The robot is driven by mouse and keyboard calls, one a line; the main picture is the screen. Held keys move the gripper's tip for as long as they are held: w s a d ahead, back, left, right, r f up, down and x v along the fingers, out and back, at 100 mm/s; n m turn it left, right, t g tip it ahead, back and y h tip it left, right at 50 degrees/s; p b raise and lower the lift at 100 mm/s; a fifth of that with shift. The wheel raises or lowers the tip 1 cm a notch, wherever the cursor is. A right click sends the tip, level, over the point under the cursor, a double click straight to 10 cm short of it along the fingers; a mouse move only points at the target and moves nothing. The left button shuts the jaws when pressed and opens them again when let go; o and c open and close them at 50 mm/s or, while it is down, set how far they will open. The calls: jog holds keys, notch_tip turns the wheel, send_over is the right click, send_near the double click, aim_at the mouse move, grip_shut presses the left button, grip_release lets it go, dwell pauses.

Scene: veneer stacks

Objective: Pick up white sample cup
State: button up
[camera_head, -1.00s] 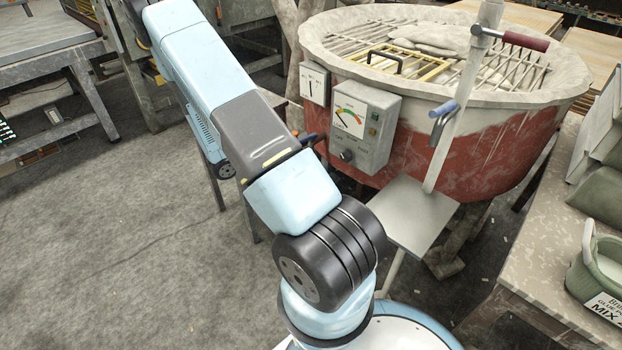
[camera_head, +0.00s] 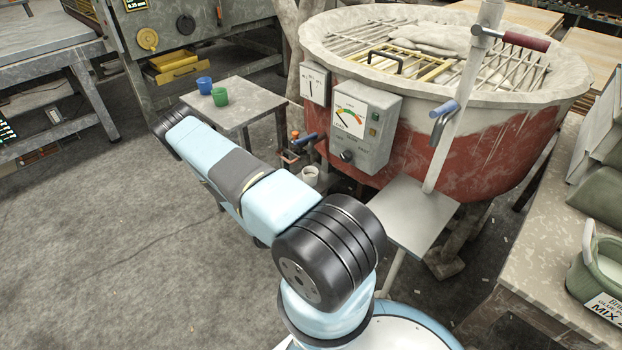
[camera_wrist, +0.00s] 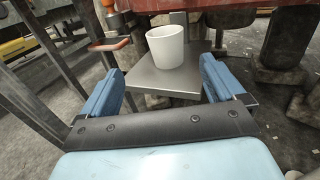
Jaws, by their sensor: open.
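The white sample cup (camera_wrist: 166,47) stands upright on a small grey metal shelf (camera_wrist: 165,78) in the wrist view. In the head view the cup (camera_head: 310,175) shows small and pale, below the mixer's control box and just beyond my arm. My gripper (camera_wrist: 161,82) is open and empty, with one blue finger to each side of the shelf in the wrist view. The cup appears ahead of the fingers, between their lines, and is not visibly touched. In the head view my gripper is hidden behind my arm.
A large red mixer (camera_head: 465,150) stands behind the cup. A side table (camera_head: 240,105) bears a blue cup (camera_head: 204,85) and a green cup (camera_head: 220,96).

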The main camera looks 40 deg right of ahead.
aim_at(306, 178)
jog(key=x, duration=0.8)
jog(key=shift+f, duration=0.1)
jog(key=shift+s+r+x, duration=0.15)
jog(key=shift+x, duration=1.3)
jog(key=shift+s+r+x, duration=0.1)
jog(key=shift+s+x, duration=0.1)
jog(key=shift+x, duration=1.2)
jog(key=shift+d, duration=0.15)
jog(key=shift+c, duration=0.3)
jog(key=c, duration=1.1)
